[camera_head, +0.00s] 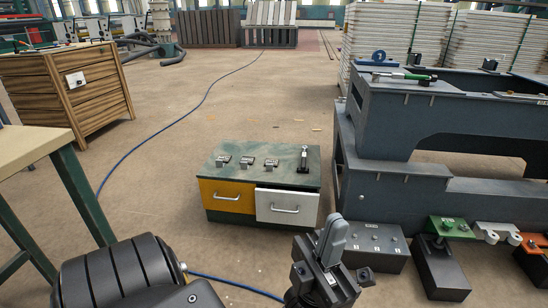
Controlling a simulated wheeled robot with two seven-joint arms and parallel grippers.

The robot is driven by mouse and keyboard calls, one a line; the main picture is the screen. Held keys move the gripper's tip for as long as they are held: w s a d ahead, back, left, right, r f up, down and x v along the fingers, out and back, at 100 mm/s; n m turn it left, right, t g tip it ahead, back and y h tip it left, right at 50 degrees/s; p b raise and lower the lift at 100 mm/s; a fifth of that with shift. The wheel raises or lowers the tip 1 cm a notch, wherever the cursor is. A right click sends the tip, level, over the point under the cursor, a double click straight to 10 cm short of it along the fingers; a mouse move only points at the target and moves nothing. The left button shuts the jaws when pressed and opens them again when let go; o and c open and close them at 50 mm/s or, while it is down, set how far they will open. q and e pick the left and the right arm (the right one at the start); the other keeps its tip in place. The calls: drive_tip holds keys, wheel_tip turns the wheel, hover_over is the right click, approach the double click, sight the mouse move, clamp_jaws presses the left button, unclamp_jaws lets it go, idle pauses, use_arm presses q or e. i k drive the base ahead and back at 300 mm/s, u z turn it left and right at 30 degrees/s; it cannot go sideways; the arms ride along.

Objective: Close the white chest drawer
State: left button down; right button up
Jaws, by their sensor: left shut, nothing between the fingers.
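The low chest (226,219) stands on the floor in the middle, with a dark green top. Its white drawer (287,213) is at the right of the front and has a metal handle. The white front stands out a little from the chest, with a dark gap along its top edge, so it looks slightly open. The yellow drawer (227,188) beside it looks flush. My left gripper (336,234) is shut and empty, in front of and to the right of the white drawer, apart from its handle in the picture. My right gripper is out of view.
Small metal parts (247,161) sit on the chest top. A large dark grey machine frame (400,180) stands close on the right, with a grey box (375,248) before it. A blue cable (180,125) crosses the floor. The floor left of the chest is mostly clear.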

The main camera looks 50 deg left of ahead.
sight(287, 207)
drive_tip(key=u, duration=2.35)
drive_tip(key=i, duration=0.75)
drive_tip(key=z, duration=2.2)
